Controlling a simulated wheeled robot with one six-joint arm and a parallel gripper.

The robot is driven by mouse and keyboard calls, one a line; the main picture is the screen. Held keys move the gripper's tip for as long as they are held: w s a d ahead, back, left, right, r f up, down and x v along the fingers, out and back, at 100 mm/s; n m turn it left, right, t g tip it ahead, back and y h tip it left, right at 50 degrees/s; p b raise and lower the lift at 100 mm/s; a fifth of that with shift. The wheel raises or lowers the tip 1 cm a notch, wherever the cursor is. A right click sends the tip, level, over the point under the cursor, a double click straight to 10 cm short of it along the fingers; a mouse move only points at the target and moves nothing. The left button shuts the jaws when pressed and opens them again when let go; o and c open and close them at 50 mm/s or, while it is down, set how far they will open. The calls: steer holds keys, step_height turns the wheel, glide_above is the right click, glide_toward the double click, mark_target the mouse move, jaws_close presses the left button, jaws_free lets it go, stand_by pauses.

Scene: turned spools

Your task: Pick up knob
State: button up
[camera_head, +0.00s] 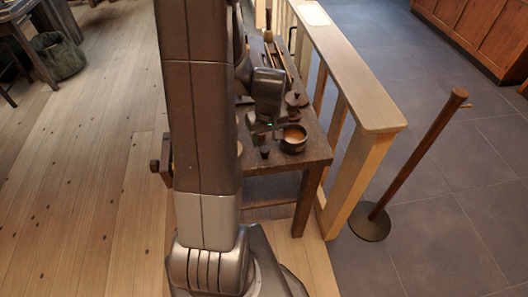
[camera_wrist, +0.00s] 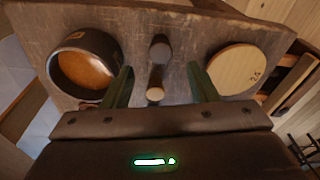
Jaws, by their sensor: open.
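A small dark rounded knob (camera_wrist: 160,48) shows on the table in the wrist view, just beyond my fingertips. A paler round end (camera_wrist: 155,94) lies in line with it, between the fingers; I cannot tell if the two are one piece. A small dark piece (camera_head: 264,152) near the table's front edge in the head view looks like the knob. My gripper (camera_wrist: 160,84) is open and empty, its fingers apart on either side of the pale end. It also shows low over the table in the head view (camera_head: 262,129).
A dark bowl with orange contents (camera_wrist: 85,64) is left of the fingers; a pale wooden disc (camera_wrist: 237,69) is on the right. Dark turned pieces (camera_head: 297,100) stand farther back on the table (camera_head: 318,148). A wooden railing (camera_head: 355,85) runs along the table's right side.

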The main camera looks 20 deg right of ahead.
mark_target(265, 149)
steer(key=shift+w+f, duration=0.2)
steer(key=shift+f, duration=3.05)
steer(key=shift+c, duration=0.2)
steer(key=c, duration=1)
